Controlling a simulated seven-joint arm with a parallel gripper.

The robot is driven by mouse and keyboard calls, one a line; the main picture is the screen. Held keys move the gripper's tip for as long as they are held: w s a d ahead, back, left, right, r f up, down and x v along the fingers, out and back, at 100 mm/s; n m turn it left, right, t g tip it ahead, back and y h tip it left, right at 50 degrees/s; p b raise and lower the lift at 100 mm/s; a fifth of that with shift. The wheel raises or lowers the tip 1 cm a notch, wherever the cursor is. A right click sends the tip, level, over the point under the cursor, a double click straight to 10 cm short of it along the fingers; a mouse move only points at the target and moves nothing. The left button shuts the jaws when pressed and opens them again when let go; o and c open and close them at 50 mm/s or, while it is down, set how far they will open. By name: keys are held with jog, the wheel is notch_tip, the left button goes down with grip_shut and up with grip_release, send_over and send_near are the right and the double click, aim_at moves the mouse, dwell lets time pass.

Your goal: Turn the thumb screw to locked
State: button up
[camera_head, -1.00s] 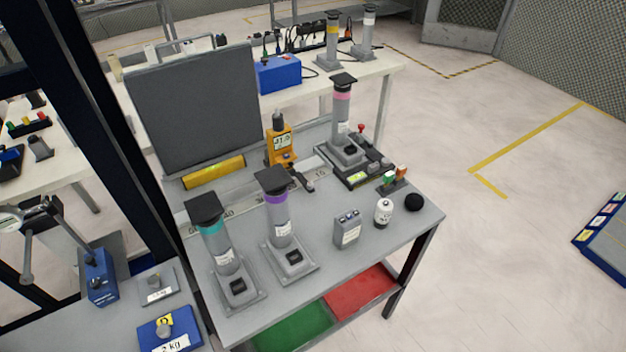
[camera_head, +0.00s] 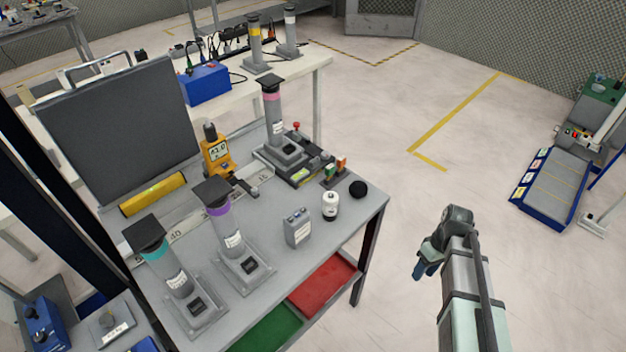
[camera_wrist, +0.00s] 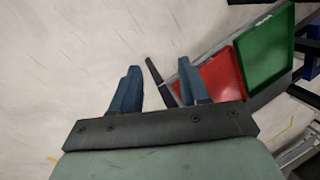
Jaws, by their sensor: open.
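An orange gauge (camera_head: 214,154) with a small display and a dark top stands on the grey table, at the back of a ruler strip (camera_head: 190,224). A dark grey slider-like part (camera_head: 245,188) lies beside it. I cannot make out for certain which part is the thumb screw, nor its setting. My gripper (camera_head: 424,268) is to the right of the table, over the floor and apart from everything. In the wrist view my gripper (camera_wrist: 158,88) shows two blue fingers spread apart with nothing between them. The gauge is not in the wrist view.
On the table (camera_head: 275,280) stand a purple-banded column (camera_head: 226,230), a teal-banded column (camera_head: 168,268), a pink-banded column (camera_head: 272,110), a grey box (camera_head: 298,228), a white bottle (camera_head: 330,206) and a black ball (camera_head: 358,189). Red (camera_head: 322,284) and green (camera_head: 268,330) trays sit below.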

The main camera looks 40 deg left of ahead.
jog(key=a+r+n, duration=0.2)
jog(key=a+r, duration=0.4)
jog(key=r, duration=0.1)
jog(key=s+a+r+n, duration=0.1)
jog(key=a+r+n, duration=0.1)
jog(key=a+r, duration=0.5)
jog(key=a+r+n+t+y, duration=0.1)
jog(key=a+r+n, duration=0.2)
jog(key=a+r, duration=0.3)
jog(key=shift+s+a+r, duration=0.25)
jog(key=shift+s+r, duration=0.1)
jog(key=shift+r, duration=0.15)
jog(key=s+a+r+n+y, duration=0.1)
jog(key=s+a+r+n, duration=0.15)
jog(key=a, duration=0.25)
jog(key=s+a+r+n, duration=0.1)
jog(key=s+a+r, duration=0.2)
jog(key=s+a, duration=0.15)
jog(key=n+y, duration=0.1)
jog(key=n, duration=0.2)
send_near(254, 189)
jog(key=shift+g, duration=0.4)
jog(key=x, duration=0.8)
jog(key=shift+w+d+f, duration=0.1)
jog(key=shift+w, duration=0.2)
grip_shut()
